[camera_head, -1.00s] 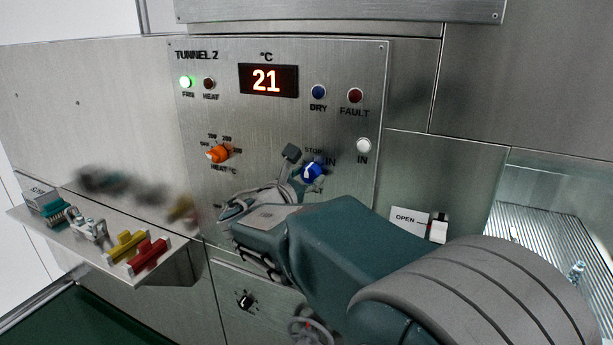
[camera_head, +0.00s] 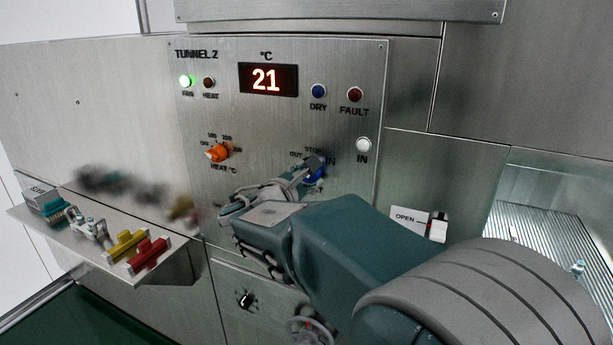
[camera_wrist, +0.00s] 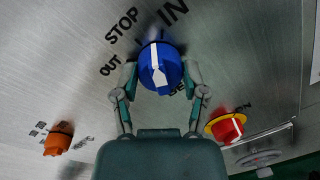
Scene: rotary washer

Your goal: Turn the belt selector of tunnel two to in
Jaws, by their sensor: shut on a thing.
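The blue belt selector (camera_head: 319,176) is on the TUNNEL 2 panel (camera_head: 340,60), mostly hidden behind my gripper (camera_head: 312,167) in the head view. In the wrist view the blue selector (camera_wrist: 147,72) sits between the two fingers of my gripper (camera_wrist: 160,70), which is shut on it. OUT, STOP and IN are printed around it. Its white line runs nearly upright in the wrist view, its upper end toward the space between STOP and IN. The exact setting is hard to tell.
An orange heat knob (camera_head: 218,152) is left of the selector. A white IN lamp (camera_head: 364,145) is to its upper right. A red knob on yellow (camera_wrist: 228,127) shows at lower right in the wrist view. A shelf (camera_head: 190,262) with coloured clips juts out at left.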

